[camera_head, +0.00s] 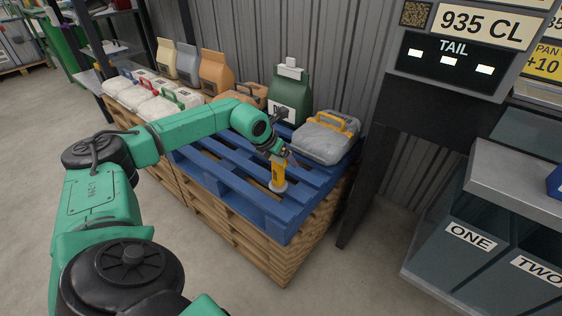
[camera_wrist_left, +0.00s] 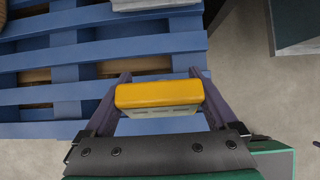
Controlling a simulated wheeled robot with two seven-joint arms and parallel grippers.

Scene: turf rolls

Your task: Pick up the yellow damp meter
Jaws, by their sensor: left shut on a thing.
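The yellow damp meter (camera_head: 278,172) stands upright over the blue pallet's right part, with a pale round part at its lower end. My left gripper (camera_head: 284,157) is shut on its upper part. In the left wrist view the meter (camera_wrist_left: 158,95) sits between the two fingers of the left gripper (camera_wrist_left: 160,98), its yellow end facing the camera. I cannot tell whether its lower end touches the pallet. My right gripper is not in view.
The blue pallet (camera_head: 212,175) lies on a stack of wooden pallets (camera_head: 262,250). A grey case with a yellow handle (camera_head: 322,138) and a green bag (camera_head: 290,92) stand behind the meter. A dark post (camera_head: 372,180) and grey bins (camera_head: 455,255) are at right.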

